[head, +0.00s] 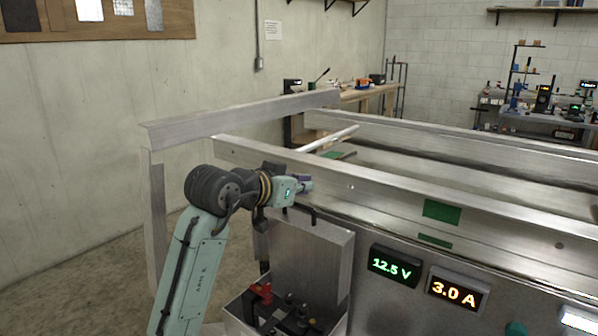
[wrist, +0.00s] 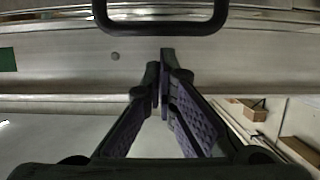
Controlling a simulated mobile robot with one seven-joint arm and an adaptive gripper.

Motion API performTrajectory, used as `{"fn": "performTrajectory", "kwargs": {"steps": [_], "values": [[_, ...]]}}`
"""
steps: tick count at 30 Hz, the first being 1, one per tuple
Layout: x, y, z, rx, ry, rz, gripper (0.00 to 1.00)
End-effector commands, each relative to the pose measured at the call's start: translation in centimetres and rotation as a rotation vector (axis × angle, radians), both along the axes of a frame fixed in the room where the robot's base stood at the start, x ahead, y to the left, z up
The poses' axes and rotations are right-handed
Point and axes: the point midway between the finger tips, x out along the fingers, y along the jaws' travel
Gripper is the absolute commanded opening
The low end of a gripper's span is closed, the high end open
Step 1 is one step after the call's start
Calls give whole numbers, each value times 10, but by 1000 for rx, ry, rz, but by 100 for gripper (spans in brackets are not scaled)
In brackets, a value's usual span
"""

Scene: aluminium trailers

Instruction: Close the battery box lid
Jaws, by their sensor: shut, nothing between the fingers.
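The battery box (head: 240,307) stands at the bottom of the head view, open, with a red terminal and dark parts inside. Its grey metal lid (head: 320,250) is raised roughly upright. A black handle (head: 313,215) sits at the lid's upper edge. My gripper (head: 306,185) is just above that edge, in front of the trailer rail; I cannot tell whether it touches the lid. In the wrist view my gripper (wrist: 161,75) is shut with empty fingers. A black loop (wrist: 160,27), possibly the handle, crosses the top there.
The trailer's metal rails (head: 400,187) run behind the box. Lit displays read 12.5 V (head: 393,266) and 3.0 A (head: 453,290) on the panel to the right. A workbench (head: 365,93) and shelves stand farther back. Open floor (head: 100,265) lies to the left.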

Motion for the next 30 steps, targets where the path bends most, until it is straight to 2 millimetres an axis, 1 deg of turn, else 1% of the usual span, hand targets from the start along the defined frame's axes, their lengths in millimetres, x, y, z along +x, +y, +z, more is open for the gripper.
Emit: {"fn": "performTrajectory", "kwargs": {"steps": [1,6,20,25,30], "values": [[-5,4,-2,-1,2,1,0],[-14,9,-10,-1,0,-2,0],[-16,10,-13,-6,-6,-3,0],[-21,14,-18,-42,-56,-3,0],[-24,16,-16,-67,-90,-2,0]]}}
